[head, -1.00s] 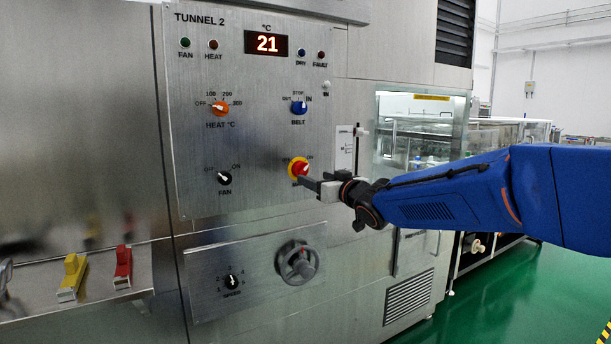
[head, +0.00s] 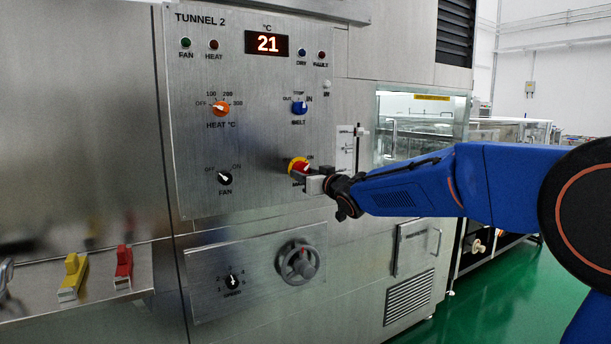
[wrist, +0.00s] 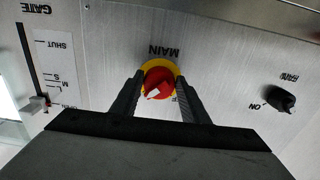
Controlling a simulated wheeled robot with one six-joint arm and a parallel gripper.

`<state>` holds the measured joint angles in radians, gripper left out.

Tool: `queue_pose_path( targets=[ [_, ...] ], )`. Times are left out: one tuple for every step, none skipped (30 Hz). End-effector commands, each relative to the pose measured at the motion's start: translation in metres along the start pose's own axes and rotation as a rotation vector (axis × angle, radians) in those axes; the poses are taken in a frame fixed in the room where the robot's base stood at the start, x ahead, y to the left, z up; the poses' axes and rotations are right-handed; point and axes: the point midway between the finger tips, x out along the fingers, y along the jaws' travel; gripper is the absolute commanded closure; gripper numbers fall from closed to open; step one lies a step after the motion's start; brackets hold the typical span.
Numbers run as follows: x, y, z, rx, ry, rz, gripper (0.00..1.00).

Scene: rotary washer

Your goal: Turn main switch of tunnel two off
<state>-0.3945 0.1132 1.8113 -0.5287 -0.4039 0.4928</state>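The main switch is a red knob on a yellow disc on the Tunnel 2 panel (head: 205,120). In the head view the switch (head: 294,164) is partly covered by my gripper (head: 305,176). In the wrist view, seen upside down, my gripper (wrist: 158,88) has one finger on each side of the red knob (wrist: 157,78), with small gaps showing. The fingers look open, their tips at the knob. The knob's white mark points to lower left in the wrist view, which matches the ON side. The OFF label is mostly hidden.
The black fan knob (head: 225,178) and blue belt knob (head: 299,107) are near the switch. The gate slider (head: 357,141) is just right of it. A handwheel (head: 299,262) sticks out below.

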Motion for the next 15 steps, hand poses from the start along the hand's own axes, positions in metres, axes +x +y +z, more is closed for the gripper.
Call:
queue_pose_path(
  targets=[
    [-0.0001, 0.0, 0.0, 0.0, 0.0, 0.0, 0.72],
    [-0.0001, 0.0, 0.0, 0.0, 0.0, 0.0, 0.79],
    [-0.0001, 0.0, 0.0, 0.0, 0.0, 0.0, 0.81],
    [-0.0001, 0.0, 0.0, 0.0, 0.0, 0.0, 0.81],
    [-0.0001, 0.0, -0.0001, 0.0, 0.0, 0.0, 0.81],
    [-0.0001, 0.0, -0.0001, -0.001, 0.0, 0.0, 0.81],
    [-0.0001, 0.0, 0.0, -0.002, 0.0, 0.0, 0.81],
    [-0.0001, 0.0, 0.0, -0.004, 0.0, 0.0, 0.81],
    [-0.0001, 0.0001, 0.0, -0.008, 0.0, 0.0, 0.81],
    [-0.0002, 0.0001, 0.0, -0.012, 0.0, 0.0, 0.81],
    [-0.0002, 0.0001, 0.0, -0.018, 0.0, 0.0, 0.81],
    [-0.0002, 0.0002, -0.0001, -0.029, 0.0, 0.0, 0.81],
    [-0.0002, 0.0003, 0.0, -0.039, 0.0, 0.0, 0.81],
    [-0.0002, 0.0004, -0.0001, -0.049, 0.0, 0.0, 0.81],
    [-0.0002, 0.0005, 0.0, -0.068, 0.0, 0.0, 0.81]
  ],
)
